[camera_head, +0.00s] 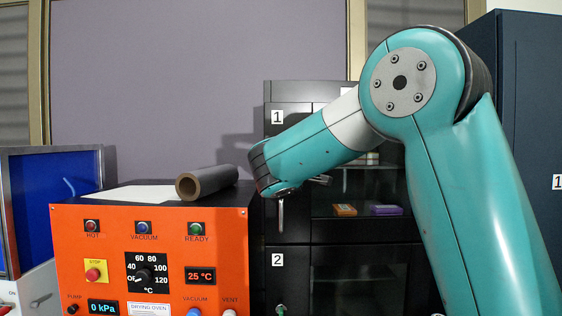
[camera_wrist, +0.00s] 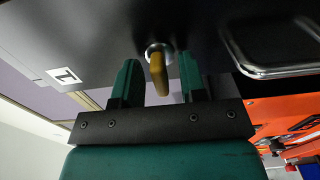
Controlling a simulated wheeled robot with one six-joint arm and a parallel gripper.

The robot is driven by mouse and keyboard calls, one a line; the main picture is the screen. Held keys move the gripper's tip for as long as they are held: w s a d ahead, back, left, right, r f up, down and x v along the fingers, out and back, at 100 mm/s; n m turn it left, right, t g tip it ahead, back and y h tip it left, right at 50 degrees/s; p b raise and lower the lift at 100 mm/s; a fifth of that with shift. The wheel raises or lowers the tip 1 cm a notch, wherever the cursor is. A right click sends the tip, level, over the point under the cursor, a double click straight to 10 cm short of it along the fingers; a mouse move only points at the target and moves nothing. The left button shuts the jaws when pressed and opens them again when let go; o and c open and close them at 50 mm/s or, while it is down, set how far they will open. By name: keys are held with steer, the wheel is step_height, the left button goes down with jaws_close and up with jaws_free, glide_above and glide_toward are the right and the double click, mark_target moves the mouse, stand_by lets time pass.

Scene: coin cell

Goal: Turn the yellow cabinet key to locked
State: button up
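The yellow key (camera_wrist: 158,74) sits in a round silver lock on a dark cabinet door in the wrist view. Its flat bow runs nearly up and down in that picture; I cannot tell which lock position this is. My gripper (camera_wrist: 160,84) is open, with one green finger on each side of the key and a visible gap on both sides. In the head view the black cabinet (camera_head: 290,151) has a compartment labelled 1 above one labelled 2. My arm hides the yellow key and most of the gripper there.
A metal handle (camera_wrist: 283,68) is right of the key in the wrist view. The orange drying oven (camera_head: 130,220) stands left of the cabinet, with a brown tube (camera_head: 212,181) on top. A dark blue cabinet (camera_head: 530,100) is at the right.

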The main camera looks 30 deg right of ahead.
steer(key=shift+w+d, duration=0.15)
steer(key=shift+w, duration=0.05)
jaws_close()
